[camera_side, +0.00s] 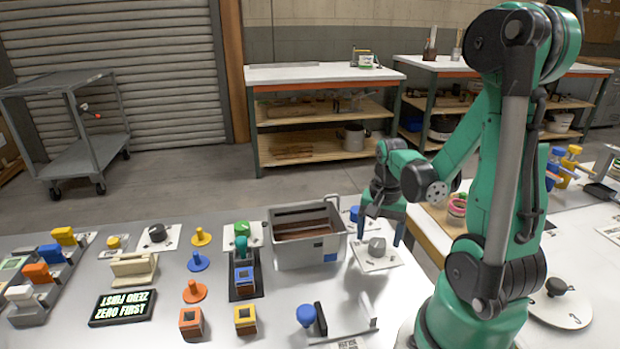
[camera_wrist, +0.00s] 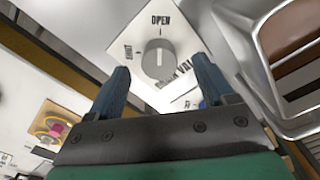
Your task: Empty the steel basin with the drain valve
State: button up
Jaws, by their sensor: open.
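The steel basin (camera_side: 283,254) stands on the bench in the middle of the side view, with a dark reddish-brown content (camera_side: 305,230) inside. Its rim (camera_wrist: 262,62) and brown inside show at the right of the wrist view. The drain valve is a round grey knob (camera_side: 377,247) on a white plate right of the basin. In the wrist view the knob (camera_wrist: 158,57) sits below the word OPEN; other lettering is partly hidden. My gripper (camera_side: 379,232) is open and points down over the valve. Its fingers appear on either side of the knob; contact cannot be told.
A black sign (camera_side: 122,307) reading "ZERO FIRST" lies at the front left, near coloured pegs and blocks. A blue ball-topped lever (camera_side: 306,315) stands in front of the basin. A gap separates this bench from the right one.

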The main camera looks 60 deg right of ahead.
aim_at(377, 242)
jog(key=shift+r, duration=2.05)
jog(key=shift+a, duration=0.1)
jog(key=w+a+r+n+t, duration=0.3)
jog(key=w+a+n, duration=0.1)
jog(key=a+n, duration=0.3)
jog(key=w+a+r+n+t, duration=0.4)
jog(key=w+a+n, duration=0.1)
jog(key=a+n, duration=0.3)
jog(key=shift+a, duration=0.75)
